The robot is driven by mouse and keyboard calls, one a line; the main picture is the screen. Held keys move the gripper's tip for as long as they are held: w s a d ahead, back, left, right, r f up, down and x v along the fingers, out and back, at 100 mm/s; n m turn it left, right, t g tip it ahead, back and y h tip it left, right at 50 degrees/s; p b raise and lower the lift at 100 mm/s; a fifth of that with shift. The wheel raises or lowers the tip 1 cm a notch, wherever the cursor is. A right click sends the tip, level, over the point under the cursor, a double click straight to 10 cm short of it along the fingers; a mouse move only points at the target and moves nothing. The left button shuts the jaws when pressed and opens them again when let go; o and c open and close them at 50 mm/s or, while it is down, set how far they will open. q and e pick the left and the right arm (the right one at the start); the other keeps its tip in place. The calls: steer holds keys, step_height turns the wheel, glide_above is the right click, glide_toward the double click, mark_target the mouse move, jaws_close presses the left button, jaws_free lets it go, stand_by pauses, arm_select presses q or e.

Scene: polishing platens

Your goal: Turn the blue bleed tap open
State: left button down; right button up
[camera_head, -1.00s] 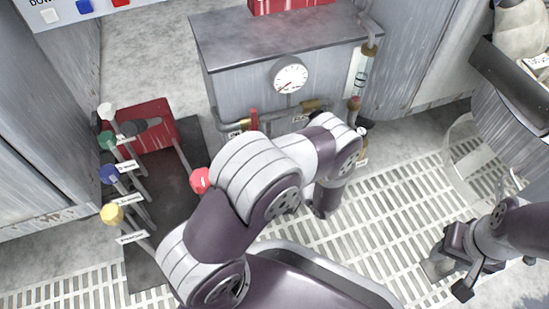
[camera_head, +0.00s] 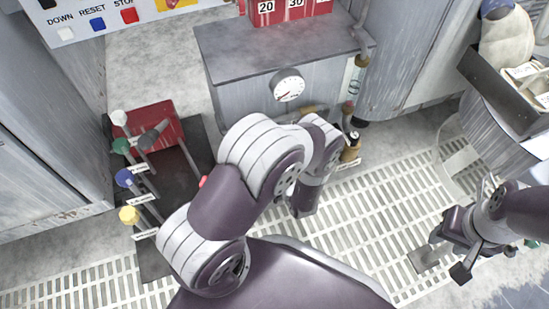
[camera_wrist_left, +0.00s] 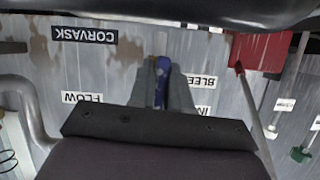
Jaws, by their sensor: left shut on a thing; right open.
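The blue bleed tap (camera_wrist_left: 162,82) shows in the left wrist view, in front of the worn grey panel, beside a label that partly reads "BLEE" (camera_wrist_left: 203,82). My left gripper (camera_wrist_left: 163,90) is shut on it, one finger on each side. A brassy bit shows beside the blue handle. In the head view my left arm covers the tap and most of the tank's lower front, and the left fingertips are hidden. My right gripper (camera_head: 442,264) is open and empty above the grating at the right.
The grey tank (camera_head: 245,82) carries a round gauge (camera_head: 288,86). Levers with white, green, blue (camera_head: 123,178) and yellow (camera_head: 128,216) knobs stand left, near a red block (camera_head: 160,124). A tray (camera_head: 500,88) is at the upper right. Grating (camera_head: 385,215) lies clear between the arms.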

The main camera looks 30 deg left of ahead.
arm_select(q)
steer(key=shift+n, duration=0.3)
stand_by(0.5)
steer(key=c, duration=1.2)
jaws_free()
steer(key=shift+o, duration=0.2)
steer(key=shift+s+d+r+p, duration=0.1)
steer(key=shift+d+r+p, duration=0.05)
steer(key=shift+p, duration=0.25)
steer(key=p+v, duration=0.6)
steer(key=v, duration=0.6)
steer(key=shift+s, duration=0.25)
